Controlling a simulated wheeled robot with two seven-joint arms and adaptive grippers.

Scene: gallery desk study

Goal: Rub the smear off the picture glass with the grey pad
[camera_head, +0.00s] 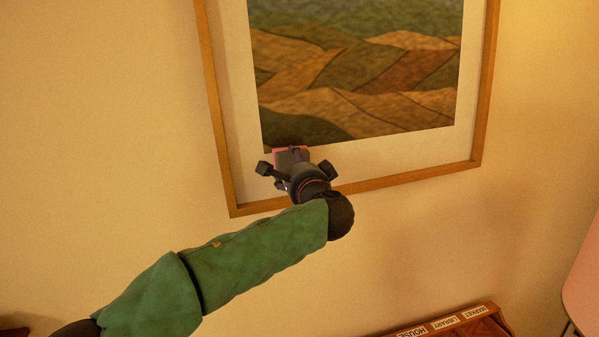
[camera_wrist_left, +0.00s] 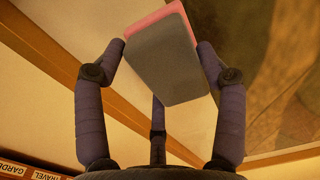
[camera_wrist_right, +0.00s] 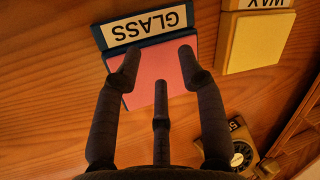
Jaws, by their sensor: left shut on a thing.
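The framed picture (camera_head: 370,70) hangs on the wall, a field landscape with a pale mount and wooden frame (camera_head: 212,90). My left gripper (camera_head: 288,165) is shut on the grey pad (camera_head: 291,157), in front of the mount's lower left. In the left wrist view the pad (camera_wrist_left: 165,62) is grey with a pink layer on its far side, held between the fingers (camera_wrist_left: 162,60). I cannot tell whether it touches the glass. I can make out no smear; the pad and arm hide part of the glass. My right gripper (camera_wrist_right: 158,70) is open, with no held object visible.
Below my right gripper is a pink pad-like surface (camera_wrist_right: 160,72) by a blue holder labelled GLASS (camera_wrist_right: 147,28), on a wooden desk (camera_wrist_right: 50,100). A yellow block (camera_wrist_right: 255,42) labelled WAX is beside it. A rack with labels (camera_head: 450,322) and a pink shade (camera_head: 585,275) stand lower right.

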